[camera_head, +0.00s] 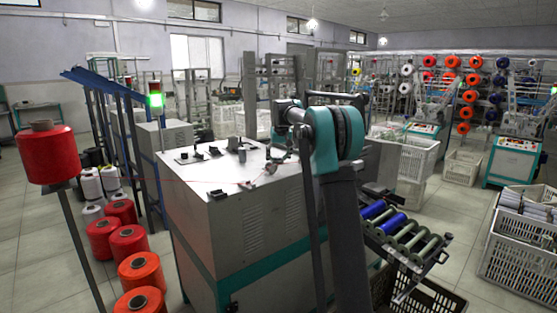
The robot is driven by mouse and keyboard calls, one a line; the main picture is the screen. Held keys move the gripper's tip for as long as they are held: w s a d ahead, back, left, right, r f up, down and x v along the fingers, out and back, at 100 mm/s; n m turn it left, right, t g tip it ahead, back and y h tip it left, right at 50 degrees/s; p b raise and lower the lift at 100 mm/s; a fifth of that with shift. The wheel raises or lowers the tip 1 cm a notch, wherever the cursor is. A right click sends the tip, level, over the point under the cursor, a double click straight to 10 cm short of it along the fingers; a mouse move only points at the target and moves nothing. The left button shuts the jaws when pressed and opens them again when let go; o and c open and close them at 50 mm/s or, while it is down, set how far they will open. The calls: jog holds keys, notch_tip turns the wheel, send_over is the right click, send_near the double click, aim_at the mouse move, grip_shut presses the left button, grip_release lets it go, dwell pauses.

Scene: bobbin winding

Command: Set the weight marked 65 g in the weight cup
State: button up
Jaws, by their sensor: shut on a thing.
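My gripper (281,148) is at the end of my arm, above the right back part of the grey cabinet's top (225,175). Its fingers are small and partly lost against the machine behind. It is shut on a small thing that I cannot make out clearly. Several small dark pieces (198,153) stand on the left back part of the top, apart from my gripper. Their markings are too small to read, so I cannot pick out the 65 g weight. Small fittings (270,168) sit near and below my gripper; I cannot tell which is the weight cup.
A thin reddish thread runs across the top from a red cone (46,155) on a stand at left. More red cones (129,241) stand on the floor.

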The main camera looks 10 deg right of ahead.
jog(key=v, duration=1.1)
jog(key=shift+s+r, duration=0.15)
jog(key=shift+r, duration=0.25)
